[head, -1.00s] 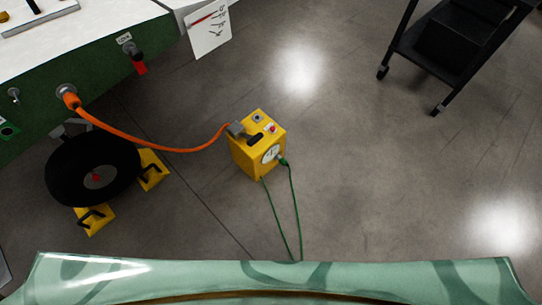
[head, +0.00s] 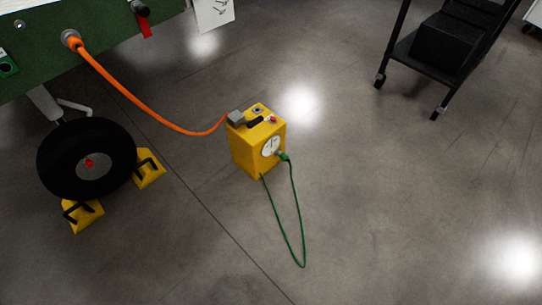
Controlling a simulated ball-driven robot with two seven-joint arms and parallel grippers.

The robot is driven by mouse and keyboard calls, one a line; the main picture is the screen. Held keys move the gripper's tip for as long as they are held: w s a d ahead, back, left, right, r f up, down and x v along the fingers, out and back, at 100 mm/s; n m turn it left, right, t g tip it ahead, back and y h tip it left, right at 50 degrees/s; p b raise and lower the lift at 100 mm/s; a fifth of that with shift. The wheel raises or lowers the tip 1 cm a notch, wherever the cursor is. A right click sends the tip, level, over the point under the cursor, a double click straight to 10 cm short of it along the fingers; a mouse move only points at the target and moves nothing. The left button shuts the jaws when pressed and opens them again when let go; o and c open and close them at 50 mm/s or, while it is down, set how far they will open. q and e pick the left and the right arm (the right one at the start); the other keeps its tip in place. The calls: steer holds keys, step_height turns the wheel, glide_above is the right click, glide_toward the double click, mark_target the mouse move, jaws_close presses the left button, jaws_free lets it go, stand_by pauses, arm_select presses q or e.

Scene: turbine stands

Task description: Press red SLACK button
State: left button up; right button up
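A yellow box (head: 248,152) stands upright on the floor near the middle of the head view. A small red button-like spot (head: 272,119) shows on its top, near the right edge. I cannot read any label beside it. A black handle or lever (head: 262,122) and a grey connector (head: 236,118) are also on the top. A round white dial (head: 271,146) is on the box's side. Neither of my grippers is in view, and nothing touches the red spot.
An orange cable (head: 140,113) runs from the green stand (head: 105,40) to the box. A green cable (head: 303,240) loops on the floor. A black wheel (head: 86,160) sits between yellow chocks (head: 150,168). A black cart (head: 455,45) stands at upper right. Floor in front is open.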

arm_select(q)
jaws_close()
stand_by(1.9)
